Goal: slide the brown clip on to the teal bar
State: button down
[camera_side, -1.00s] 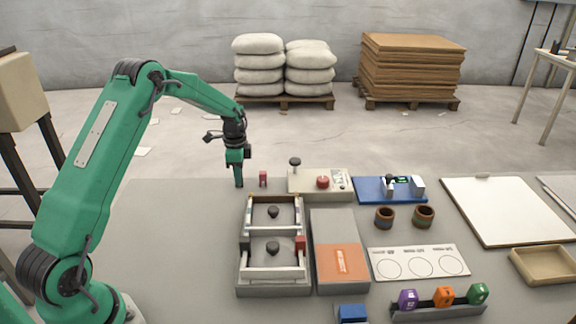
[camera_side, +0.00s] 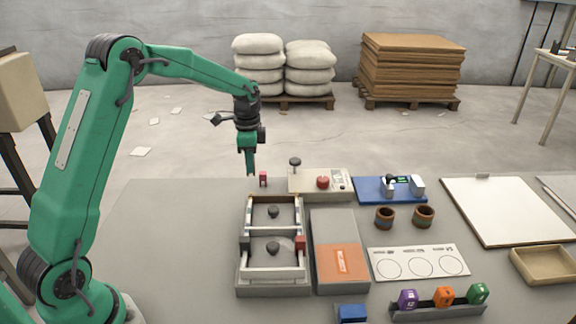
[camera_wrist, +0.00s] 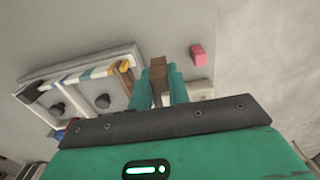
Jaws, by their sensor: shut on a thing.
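My gripper (camera_side: 251,168) hangs above the back left of the table, pointing down. In the wrist view its two teal fingers (camera_wrist: 160,84) are shut on a small brown clip (camera_wrist: 158,70), which sticks out past their tips. The side view is too small to show the clip. A grey two-bay frame (camera_side: 272,289) stands on the table, in front and to the right of my gripper. In the wrist view a row of coloured pieces lies along its edge, with a small teal piece (camera_wrist: 86,74) among them. I cannot tell whether this is the teal bar.
A small red block (camera_side: 263,179) stands on the table close by the gripper. A beige box with a red button (camera_side: 310,187) and a blue fixture (camera_side: 372,192) are to the right. A grey and orange box (camera_side: 340,262) adjoins the frame. The table left of the frame is clear.

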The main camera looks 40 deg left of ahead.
jog(key=shift+s+d+r, duration=0.15)
jog(key=shift+d+r, duration=0.4)
jog(key=shift+d, duration=0.35)
jog(key=shift+s+d+r, duration=0.15)
jog(key=shift+d+r, duration=0.35)
jog(key=shift+d, duration=0.35)
jog(key=shift+s, duration=0.1)
notch_tip(320, 180, up, 3)
send_over(249, 211)
jog(key=shift+r, duration=0.15)
jog(key=shift+f, duration=2.9)
jog(key=shift+f, duration=1.45)
